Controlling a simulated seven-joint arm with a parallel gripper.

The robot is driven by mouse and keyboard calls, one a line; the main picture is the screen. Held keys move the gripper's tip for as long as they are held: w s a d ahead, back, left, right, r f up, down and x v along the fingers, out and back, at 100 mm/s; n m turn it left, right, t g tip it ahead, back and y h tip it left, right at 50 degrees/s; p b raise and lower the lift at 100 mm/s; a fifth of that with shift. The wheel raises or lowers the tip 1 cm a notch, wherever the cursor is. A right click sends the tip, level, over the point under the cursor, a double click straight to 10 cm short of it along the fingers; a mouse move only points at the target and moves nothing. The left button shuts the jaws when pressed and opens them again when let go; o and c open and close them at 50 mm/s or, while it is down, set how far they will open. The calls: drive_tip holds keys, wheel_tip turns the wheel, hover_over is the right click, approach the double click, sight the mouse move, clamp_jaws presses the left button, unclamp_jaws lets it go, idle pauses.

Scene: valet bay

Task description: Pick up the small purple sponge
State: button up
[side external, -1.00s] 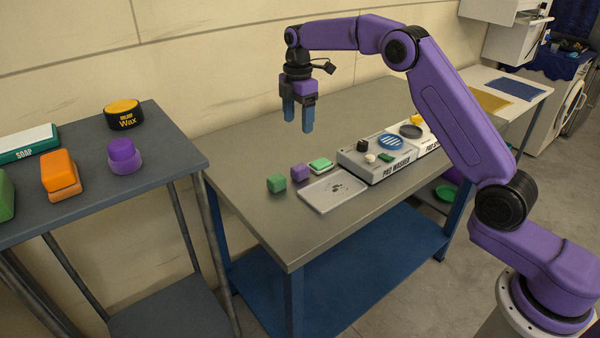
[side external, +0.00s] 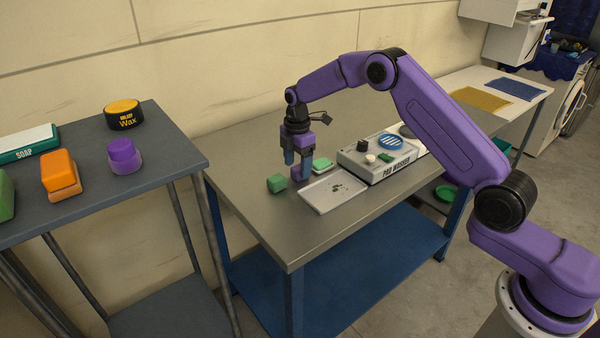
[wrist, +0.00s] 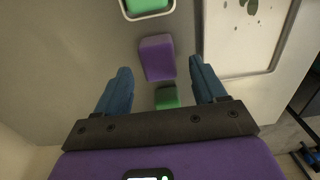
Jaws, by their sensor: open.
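The small purple sponge (side external: 297,174) is on the grey metal workbench, between a green block (side external: 277,183) and a green-topped white dish (side external: 322,164). My gripper (side external: 298,168) is open and pointing down right over the sponge, and its blue fingers partly hide it in the side view. In the wrist view the purple sponge (wrist: 157,58) shows whole, in the gap between my two open fingertips (wrist: 160,68). I cannot tell whether the fingers reach down beside it. Nothing is held.
A pale tray (side external: 334,205) lies close to the right of the sponge, with a pad washer (side external: 375,170) behind it. The green block also shows in the wrist view (wrist: 167,97). The bench front is clear. A side table (side external: 90,190) holds several items.

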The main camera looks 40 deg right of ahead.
drive_tip(key=shift+f, duration=1.1)
drive_tip(key=c, duration=1)
drive_tip(key=shift+r, duration=0.8)
drive_tip(key=s+r, duration=0.3)
drive_tip(key=s, duration=0.1)
drive_tip(key=s+r, duration=0.4)
drive_tip(key=s, duration=0.1)
drive_tip(key=s+d+r, duration=0.1)
drive_tip(key=s+r, duration=0.3)
drive_tip(key=s, duration=0.1)
drive_tip(key=shift+r, duration=0.25)
